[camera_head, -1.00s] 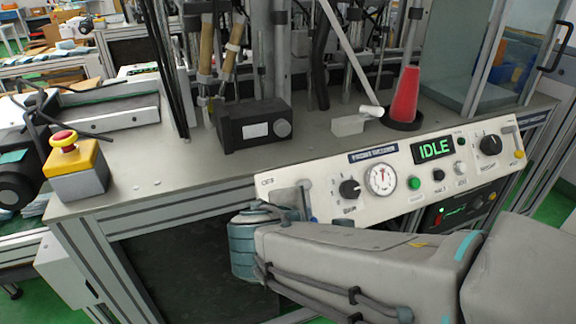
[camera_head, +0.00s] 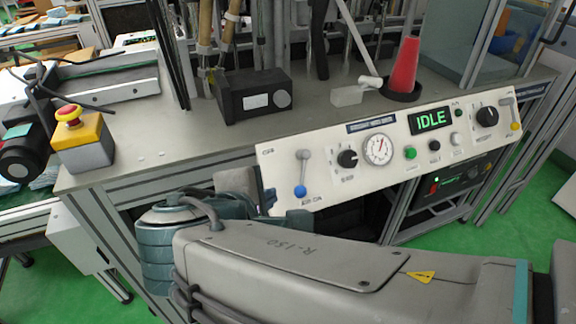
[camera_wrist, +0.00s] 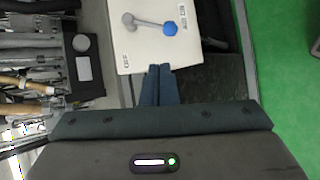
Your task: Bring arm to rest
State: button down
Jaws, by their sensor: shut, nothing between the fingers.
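My arm stretches across the lower part of the head view, in front of the machine's frame. My gripper (camera_wrist: 158,85) shows in the wrist view with its two dark fingers together and nothing between them. In the head view the gripper is mostly hidden by my own wrist and arm. The fingers point toward the lower edge of the white control panel (camera_head: 330,187), close to the lever with the blue knob (camera_head: 300,190). That blue knob also shows just beyond the fingertips in the wrist view (camera_wrist: 170,28). Whether the fingers touch the panel I cannot tell.
The panel display (camera_head: 432,120) reads IDLE. A yellow box with a red emergency button (camera_head: 70,115) stands at the table's left corner. A black box (camera_head: 252,97) and a red cone (camera_head: 404,66) stand on the table (camera_head: 150,140). Green floor (camera_head: 500,230) is open at the right.

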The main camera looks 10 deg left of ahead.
jog(key=shift+s+r, duration=0.25)
jog(key=shift+s, duration=0.05)
jog(key=d+r+m+g+p, duration=0.2)
jog(key=d+r+m+p, duration=0.2)
jog(key=d+m+p, duration=0.3)
jog(key=w+d+r+m+g+p, duration=0.1)
jog(key=d+r+m+g+p, duration=0.2)
jog(key=d, duration=0.8)
jog(key=w+d+r+m+g+y+p, duration=0.1)
jog(key=d+r+m+g+p, duration=0.2)
jog(key=d+r+m+p, duration=0.3)
jog(key=d+m+p, duration=0.3)
jog(key=m+p, duration=0.2)
jog(key=p, duration=0.2)
jog(key=shift+w+d+r+p, duration=0.2)
jog(key=shift+r+p, duration=0.15)
